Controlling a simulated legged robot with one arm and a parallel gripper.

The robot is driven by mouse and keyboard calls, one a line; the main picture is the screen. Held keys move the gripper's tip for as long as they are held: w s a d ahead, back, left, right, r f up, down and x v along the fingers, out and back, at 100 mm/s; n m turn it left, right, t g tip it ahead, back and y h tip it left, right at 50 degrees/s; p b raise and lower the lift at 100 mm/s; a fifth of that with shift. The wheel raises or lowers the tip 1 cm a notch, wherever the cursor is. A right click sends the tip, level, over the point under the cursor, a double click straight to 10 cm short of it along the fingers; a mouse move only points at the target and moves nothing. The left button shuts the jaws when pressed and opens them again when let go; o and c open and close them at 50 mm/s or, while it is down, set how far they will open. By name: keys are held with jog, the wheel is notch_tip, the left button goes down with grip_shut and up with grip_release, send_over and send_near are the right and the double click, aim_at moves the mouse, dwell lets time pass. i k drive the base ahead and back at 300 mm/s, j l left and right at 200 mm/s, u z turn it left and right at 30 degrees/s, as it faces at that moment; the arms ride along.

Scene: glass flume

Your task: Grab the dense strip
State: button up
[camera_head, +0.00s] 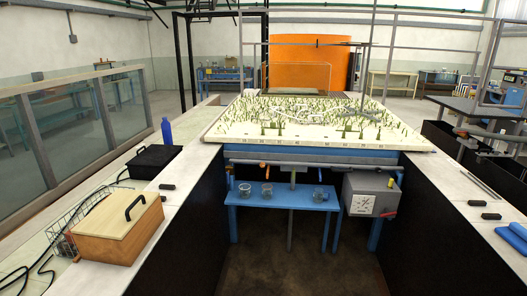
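A large pale board (235,130) covered with many small green upright pieces lies on a blue-framed bench in the middle of the view. The green pieces stand more closely in some places than in others. Paler grey shapes lie among them near the middle. I cannot single out one separate dense strip at this size. My gripper is not in view, so its state and its distance from the board do not show.
A wooden box (118,228) with a black handle, a black case (154,161) and a blue bottle (166,131) stand on the left counter. Blue rolls (508,240) lie on the right counter. A blue shelf (275,197) with glass beakers is below the board. Dark floor lies between the counters.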

aim_at(272, 125)
jog(key=i, duration=1.75)
jog(key=i+j+z, duration=0.15)
jog(key=i+z, duration=0.25)
jog(key=i, duration=0.35)
jog(key=i+j+z, duration=0.4)
jog(key=i, duration=0.3)
jog(key=i+j+z, duration=0.4)
jog(key=i+j, duration=0.25)
